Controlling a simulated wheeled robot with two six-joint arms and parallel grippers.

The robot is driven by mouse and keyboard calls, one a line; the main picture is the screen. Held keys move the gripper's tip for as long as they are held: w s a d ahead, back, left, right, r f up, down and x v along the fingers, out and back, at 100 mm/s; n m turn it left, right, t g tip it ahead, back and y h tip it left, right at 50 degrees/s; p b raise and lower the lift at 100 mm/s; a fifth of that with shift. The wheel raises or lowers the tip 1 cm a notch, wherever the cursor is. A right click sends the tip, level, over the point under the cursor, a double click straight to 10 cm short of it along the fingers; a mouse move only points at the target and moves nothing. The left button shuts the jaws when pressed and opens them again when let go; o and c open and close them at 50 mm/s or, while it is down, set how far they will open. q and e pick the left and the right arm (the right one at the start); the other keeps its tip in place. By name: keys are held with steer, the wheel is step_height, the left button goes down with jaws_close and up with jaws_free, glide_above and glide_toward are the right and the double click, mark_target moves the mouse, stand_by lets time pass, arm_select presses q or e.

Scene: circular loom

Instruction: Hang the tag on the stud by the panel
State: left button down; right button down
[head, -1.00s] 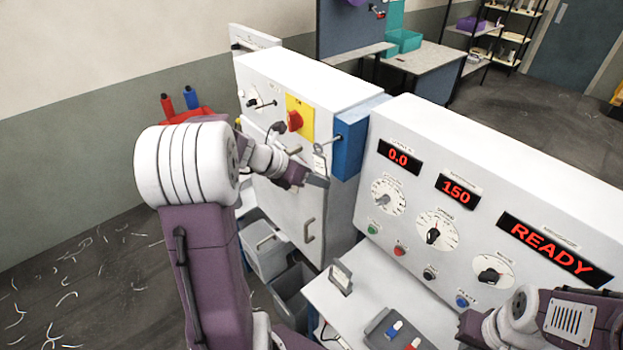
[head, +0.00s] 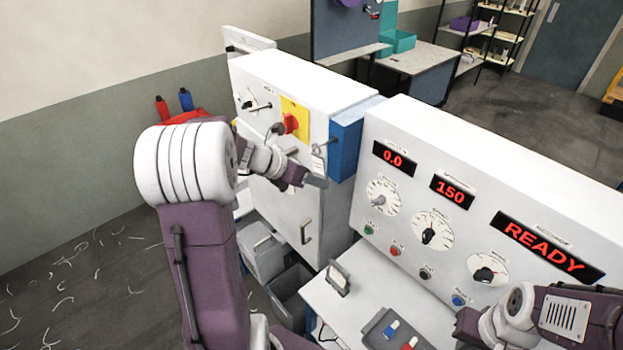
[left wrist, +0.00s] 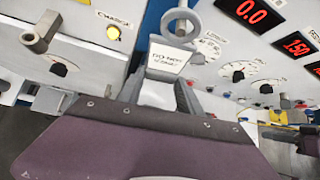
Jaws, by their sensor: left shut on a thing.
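The tag (head: 318,161) is a small pale card at the tip of my left gripper (head: 316,181), in front of the white cabinet. In the left wrist view the tag (left wrist: 170,58) carries dark lettering, and a grey ring (left wrist: 182,22) stands above it. My left gripper (left wrist: 158,88) is shut on the tag's lower part. A short grey stud (head: 327,143) sticks out beside the blue panel edge, close to the tag's top in the head view. I cannot tell whether the ring is around it. My right arm is at the lower right; its fingertips are unclear.
The white cabinet (head: 300,225) has a red rotary switch on a yellow plate (head: 292,121). A console (head: 455,235) with dials and red displays stands to the right. A shelf below it holds a grey tray (head: 385,328). Grey bins (head: 292,287) stand below the cabinet.

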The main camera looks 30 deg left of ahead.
arm_select(q)
steer(key=shift+s+f, duration=0.1)
steer(key=shift+f, duration=0.1)
steer(key=c, duration=0.8)
jaws_free()
steer(key=shift+c, duration=0.2)
steer(key=shift+o, duration=0.7)
steer(key=s+f+p+v, duration=0.1)
steer(key=p+v, duration=0.3)
steer(key=v, duration=0.4)
steer(key=shift+a+r, duration=0.15)
steer(key=shift+a, duration=0.05)
